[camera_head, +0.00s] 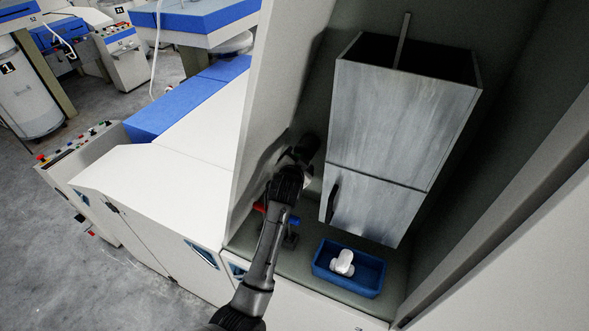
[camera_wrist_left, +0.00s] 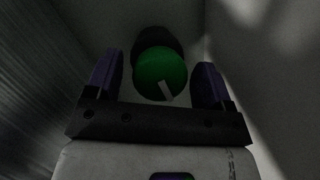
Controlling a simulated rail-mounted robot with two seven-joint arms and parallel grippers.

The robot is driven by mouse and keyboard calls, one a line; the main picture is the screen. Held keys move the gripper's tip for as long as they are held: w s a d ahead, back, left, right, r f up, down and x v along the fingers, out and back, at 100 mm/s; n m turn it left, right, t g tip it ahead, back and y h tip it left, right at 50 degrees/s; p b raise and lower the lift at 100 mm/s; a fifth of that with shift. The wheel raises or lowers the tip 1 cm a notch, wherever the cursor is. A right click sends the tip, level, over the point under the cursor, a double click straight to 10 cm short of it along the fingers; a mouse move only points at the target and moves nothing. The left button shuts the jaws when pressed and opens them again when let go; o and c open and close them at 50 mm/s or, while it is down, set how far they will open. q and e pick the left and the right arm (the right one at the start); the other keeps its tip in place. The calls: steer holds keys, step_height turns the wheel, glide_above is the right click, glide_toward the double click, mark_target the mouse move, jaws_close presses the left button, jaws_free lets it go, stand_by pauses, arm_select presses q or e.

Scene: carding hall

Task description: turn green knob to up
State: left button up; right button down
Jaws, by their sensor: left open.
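The green knob (camera_wrist_left: 160,72) shows in the left wrist view as a round green disc on a dark round base. A white pointer mark on its face points toward the lower right of that picture. My left gripper (camera_wrist_left: 157,84) is open, with one purple finger on each side of the knob. I cannot tell whether the fingers touch it. In the head view my left gripper (camera_head: 302,154) is a dark shape beside the inner left wall, left of the grey cabinet. The knob is hidden there.
The grey cabinet (camera_head: 395,125) hangs to the right of my arm. Below it, a blue bin (camera_head: 368,284) holds a white object (camera_head: 342,263). A red and blue item (camera_head: 293,221) is partly hidden behind my arm. White machine housings (camera_head: 150,195) stand left.

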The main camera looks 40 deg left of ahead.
arm_select(q)
steer(key=b+v, duration=0.3)
steer(key=v, duration=1)
steer(key=shift+s, duration=0.2)
steer(key=s+d+f+n+h, duration=0.3)
steer(key=s+d+h, duration=0.25)
steer(key=d, duration=0.35)
steer(key=s+d+f+m+g+h, duration=0.1)
steer(key=s+d+f+m+g, duration=0.2)
steer(key=s+f+g, duration=0.6)
steer(key=s+f, duration=1.3)
steer(key=s, duration=0.3)
steer(key=shift+f+h, duration=0.25)
steer(key=shift+h, duration=0.1)
steer(key=shift+s, duration=0.1)
